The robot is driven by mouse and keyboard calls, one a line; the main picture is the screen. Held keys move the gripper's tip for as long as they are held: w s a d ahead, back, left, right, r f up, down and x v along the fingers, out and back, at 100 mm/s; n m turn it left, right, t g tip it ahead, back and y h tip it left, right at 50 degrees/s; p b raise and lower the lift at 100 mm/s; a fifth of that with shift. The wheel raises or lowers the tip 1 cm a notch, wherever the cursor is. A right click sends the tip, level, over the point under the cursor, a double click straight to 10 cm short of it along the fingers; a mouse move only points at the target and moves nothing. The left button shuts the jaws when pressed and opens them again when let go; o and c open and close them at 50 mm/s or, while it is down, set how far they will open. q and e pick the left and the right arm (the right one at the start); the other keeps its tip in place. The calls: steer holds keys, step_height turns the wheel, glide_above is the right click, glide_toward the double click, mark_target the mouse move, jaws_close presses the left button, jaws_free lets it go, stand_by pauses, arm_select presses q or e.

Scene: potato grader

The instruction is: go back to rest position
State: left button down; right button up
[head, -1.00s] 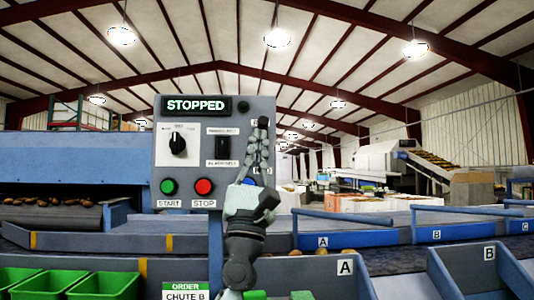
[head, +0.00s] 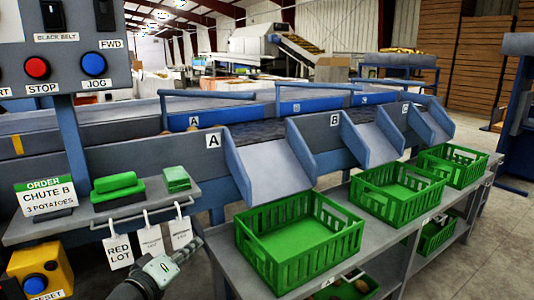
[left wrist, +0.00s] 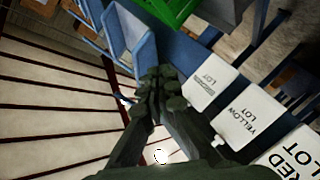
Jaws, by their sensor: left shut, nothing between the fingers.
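My left gripper (head: 188,248) shows at the bottom of the head view, low in front of the shelf with the hanging tags. Its fingers are together with nothing between them. In the left wrist view the closed fingers (left wrist: 160,90) point toward the blue frame and lie close to the white lot tags. The red lot tag (head: 118,251) and two more white tags hang from a rail right by the gripper. My right gripper is not in view.
The control panel (head: 60,45) stands at the upper left. A yellow reset box (head: 38,272) is at the lower left. Green crates, the nearest one (head: 245,250) empty, stand below the chutes on a grey bench. The floor (head: 465,245) at the right is clear.

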arm_select(q)
steer(key=s+a+f+m+g+y, duration=0.2)
steer(key=s+f+m+g, duration=0.15)
steer(key=s+f, duration=0.6)
steer(key=s+a+f+m+g+y, duration=0.2)
steer(key=s+f+g, duration=0.3)
steer(key=f, duration=0.7)
steer(key=s+a+f+m+g+y, duration=0.1)
steer(key=s+a+f+g, duration=0.1)
steer(key=s, duration=0.6)
steer(key=s+a+f+m+g+y, duration=0.1)
steer(key=s+a+f+m, duration=0.1)
steer(key=s+a+f, duration=0.2)
steer(key=s+f, duration=0.3)
steer(key=s, duration=0.1)
steer(key=shift+g+y, duration=0.3)
steer(key=shift+g, duration=0.05)
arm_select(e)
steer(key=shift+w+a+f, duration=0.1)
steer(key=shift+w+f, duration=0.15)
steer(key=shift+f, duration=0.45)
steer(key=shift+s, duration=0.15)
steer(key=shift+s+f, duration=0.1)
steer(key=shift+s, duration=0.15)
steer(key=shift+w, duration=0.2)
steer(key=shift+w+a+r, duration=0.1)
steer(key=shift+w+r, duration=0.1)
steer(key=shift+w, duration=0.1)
